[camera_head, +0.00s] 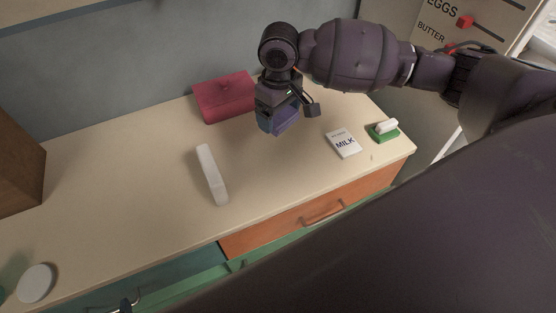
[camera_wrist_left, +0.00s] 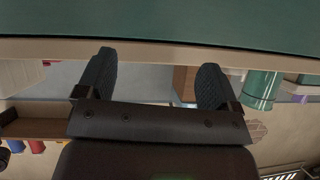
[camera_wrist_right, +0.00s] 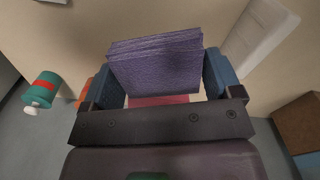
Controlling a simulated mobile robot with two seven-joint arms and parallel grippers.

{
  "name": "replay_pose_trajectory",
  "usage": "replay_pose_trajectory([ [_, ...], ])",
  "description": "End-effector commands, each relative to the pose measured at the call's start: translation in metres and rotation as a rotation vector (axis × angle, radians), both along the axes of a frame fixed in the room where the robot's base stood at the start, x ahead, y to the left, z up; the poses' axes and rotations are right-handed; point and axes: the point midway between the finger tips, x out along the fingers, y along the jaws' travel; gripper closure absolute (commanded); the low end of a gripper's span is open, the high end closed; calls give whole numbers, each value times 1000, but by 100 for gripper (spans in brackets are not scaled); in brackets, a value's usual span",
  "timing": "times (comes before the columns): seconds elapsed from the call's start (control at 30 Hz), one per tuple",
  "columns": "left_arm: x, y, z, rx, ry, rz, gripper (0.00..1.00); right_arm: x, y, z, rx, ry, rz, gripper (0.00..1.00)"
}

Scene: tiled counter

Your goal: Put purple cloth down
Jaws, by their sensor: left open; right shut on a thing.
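The purple cloth (camera_wrist_right: 155,65) is a folded, layered block between the fingers of my right gripper in the right wrist view. In the head view the cloth (camera_head: 280,119) shows as a bluish-purple piece under my right gripper (camera_head: 283,106), above the counter (camera_head: 110,190). I cannot tell whether it touches the counter. My right gripper is shut on the cloth. My left gripper (camera_wrist_left: 155,82) shows in the left wrist view, open and empty, with a teal surface across the top of the picture.
A red box (camera_head: 224,97) stands at the back, left of the right gripper. A white bar-shaped object (camera_head: 212,175) lies left of it. A milk card (camera_head: 343,143) and a green-and-white eraser-like item (camera_head: 384,131) lie to the right. The counter's left part is mostly bare.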

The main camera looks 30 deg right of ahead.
Motion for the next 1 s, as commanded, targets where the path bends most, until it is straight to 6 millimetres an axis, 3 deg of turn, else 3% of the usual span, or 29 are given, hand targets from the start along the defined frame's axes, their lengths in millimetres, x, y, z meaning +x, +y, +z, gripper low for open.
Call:
replay_pose_trajectory([
  [0.1,-2,0,-5,-2,5,1,13,-1,0,-29,0,4,0,39],
  [0.5,-9,1,-20,0,23,4,13,-1,1,-111,0,3,-1,39],
  [0.83,-7,1,-22,1,20,2,13,0,0,-134,0,0,-1,39],
  [1.0,-6,1,-26,1,19,0,13,-1,1,-157,1,3,-1,39],
])
